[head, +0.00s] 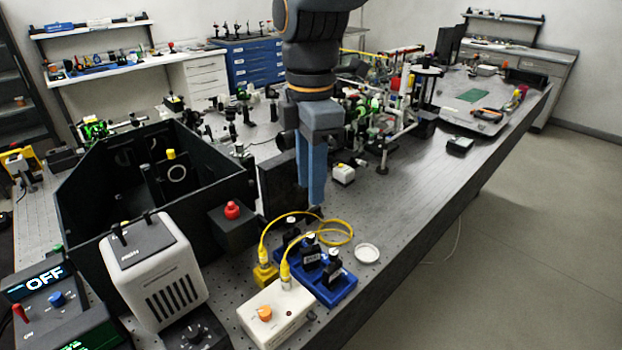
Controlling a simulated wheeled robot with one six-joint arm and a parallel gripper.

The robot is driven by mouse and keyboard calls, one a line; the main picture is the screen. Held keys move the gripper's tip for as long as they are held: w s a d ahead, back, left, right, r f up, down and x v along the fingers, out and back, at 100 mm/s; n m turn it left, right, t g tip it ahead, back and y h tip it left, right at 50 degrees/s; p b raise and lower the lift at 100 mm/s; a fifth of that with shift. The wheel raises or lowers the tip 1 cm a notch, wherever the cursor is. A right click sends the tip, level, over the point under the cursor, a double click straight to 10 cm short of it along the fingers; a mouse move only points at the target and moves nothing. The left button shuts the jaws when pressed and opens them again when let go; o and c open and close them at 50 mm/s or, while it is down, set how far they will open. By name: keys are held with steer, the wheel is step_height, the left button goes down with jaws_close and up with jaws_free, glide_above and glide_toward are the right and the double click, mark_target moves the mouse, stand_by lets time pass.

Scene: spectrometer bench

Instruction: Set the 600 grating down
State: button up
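A blue tray (345,293) stands on the bench at the lower middle. It bears several small black gratings with pale knobs on top: one at the back left (291,232), one in the middle (311,252) and one at the front right (332,268). Their labels are too small to read, so I cannot tell which is the 600. My gripper (314,207) points straight down, with its blue fingers just above and behind the tray. The fingers look close together. A small dark bit shows at the fingertips, but I cannot tell whether they hold it.
A yellow cable (340,225) loops behind and over the tray from a cream box (275,312) with an orange knob. A white round dish (367,253) lies right of the tray. A black open-topped enclosure (85,205) and a white vented unit (155,270) stand left.

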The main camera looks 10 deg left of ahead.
steer(key=s+d+f+m, duration=0.1)
steer(key=d+f+m, duration=0.6)
steer(key=d+m, duration=0.4)
steer(key=s+d+f+m+t, duration=0.1)
steer(key=d+f+m, duration=0.6)
steer(key=d+m, duration=0.5)
steer(key=shift+s+d+t, duration=0.3)
steer(key=shift+d, duration=0.3)
steer(key=shift+f, duration=0.1)
steer(key=shift+f+b, duration=0.85)
steer(key=shift+f, duration=0.05)
